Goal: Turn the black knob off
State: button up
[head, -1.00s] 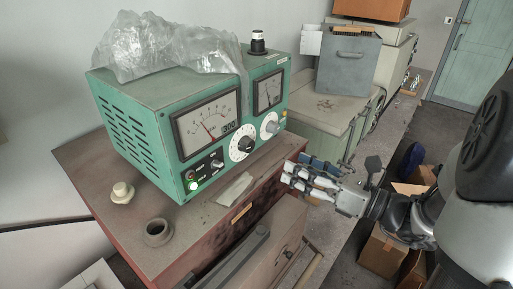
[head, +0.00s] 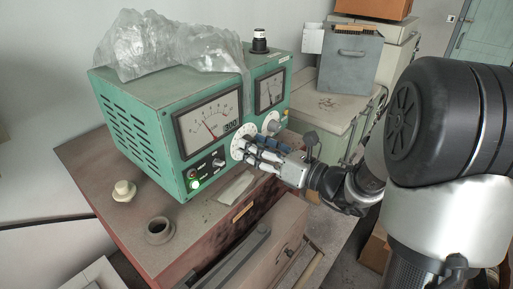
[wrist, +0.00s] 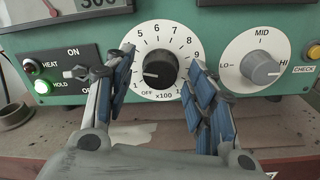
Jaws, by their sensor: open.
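The black knob (wrist: 160,69) sits in the middle of a white numbered dial (wrist: 135,63) on the front of a green instrument box (head: 143,105). A light mark on the knob appears to point left; OFF is printed at the dial's bottom. My gripper (wrist: 159,62) is open, with one blue-padded finger on each side of the knob and visible gaps to it.
A grey MID/HI knob (wrist: 260,67) is right of my right finger. HEAT and HOLD lamps and a small toggle switch (wrist: 76,73) are left. Plastic wrap (head: 170,45) lies on the box. A white cap (head: 123,191) and a ring (head: 159,231) stand on the bench.

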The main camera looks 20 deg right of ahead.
jog(key=shift+c, duration=0.4)
jog(key=c, duration=1)
jog(key=shift+b, duration=0.3)
jog(key=n+b, duration=0.2)
jog(key=n, duration=0.1)
jog(key=shift+f+b, duration=0.2)
jog(key=shift+b, duration=0.2)
jog(key=n+b, duration=0.4)
jog(key=b, duration=0.1)
jog(key=shift+h+b, duration=0.3)
jog(key=n+b, duration=0.4)
jog(key=b, duration=0.2)
jog(key=shift+n, duration=0.3)
jog(key=n+b, duration=0.2)
jog(key=b, duration=0.2)
jog(key=shift+r+n, duration=0.2)
jog(key=shift+n, duration=0.2)
jog(key=shift+d+r+b, duration=0.1)
jog(key=shift+b, duration=0.2)
